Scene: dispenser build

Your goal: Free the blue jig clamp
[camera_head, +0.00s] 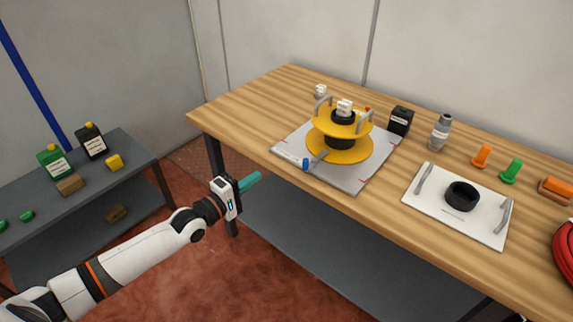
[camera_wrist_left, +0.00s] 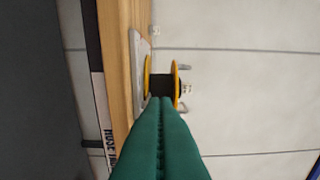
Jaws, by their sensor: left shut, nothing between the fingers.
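The blue jig clamp (camera_head: 306,164) shows as a small blue-tipped grey lever at the front left of the yellow spool-like jig (camera_head: 345,148), on a light grey plate (camera_head: 345,181). The jig has two round yellow flanges, a black core and grey handles on top. My left gripper (camera_head: 258,177) has teal fingers, shut and empty, in front of the table's edge, left of the clamp and apart from it. In the left wrist view its shut fingers (camera_wrist_left: 160,102) point toward the jig, whose yellow flange (camera_wrist_left: 175,70) shows beyond them. The clamp cannot be made out there. My right gripper is out of view.
A white tray (camera_head: 420,197) with a black ring (camera_head: 462,196) lies right of the jig. A black bottle (camera_head: 400,121), grey bottle (camera_head: 440,132), orange peg (camera_head: 481,156) and green peg (camera_head: 512,171) stand behind. A low grey shelf (camera_head: 100,191) is at left.

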